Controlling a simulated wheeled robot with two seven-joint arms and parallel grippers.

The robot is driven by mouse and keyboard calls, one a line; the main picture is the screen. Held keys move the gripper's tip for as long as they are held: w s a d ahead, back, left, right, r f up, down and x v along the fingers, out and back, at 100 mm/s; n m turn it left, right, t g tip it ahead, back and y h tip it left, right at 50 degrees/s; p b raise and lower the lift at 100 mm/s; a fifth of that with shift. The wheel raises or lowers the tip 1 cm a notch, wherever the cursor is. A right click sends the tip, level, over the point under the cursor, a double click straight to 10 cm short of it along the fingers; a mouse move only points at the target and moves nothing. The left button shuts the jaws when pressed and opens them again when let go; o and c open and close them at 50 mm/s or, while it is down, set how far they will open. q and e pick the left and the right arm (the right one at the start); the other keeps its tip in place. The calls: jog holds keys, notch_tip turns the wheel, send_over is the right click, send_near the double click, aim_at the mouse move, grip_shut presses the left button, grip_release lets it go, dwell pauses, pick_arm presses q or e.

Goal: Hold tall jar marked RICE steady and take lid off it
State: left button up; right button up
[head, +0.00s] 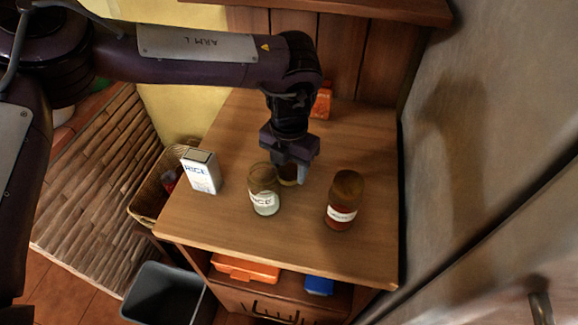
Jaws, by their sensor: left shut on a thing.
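The glass jar (264,201) stands upright on the wooden counter, with pale contents low in it. Its white label is partly readable, ending in "ICE". Its upper part looks brownish and see-through, and I cannot clearly make out its rim. My left gripper (291,172) points down just right of and behind the jar's top. It is shut on a small round brown thing that looks like the lid (288,177), partly hidden by the fingers. My right gripper is not in view.
A white carton with blue letters (203,174) stands left, and a red-filled jar with a brown top (342,213) stands right. An orange thing (322,103) is at the back. A wicker basket (148,198) and grey bin (164,294) are beside the counter (300,245). A grey surface rises right.

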pick_arm(q)
jog(key=shift+f, duration=0.3)
jog(key=shift+f, duration=0.2)
jog(key=o, duration=1.1)
jog(key=shift+r, duration=0.1)
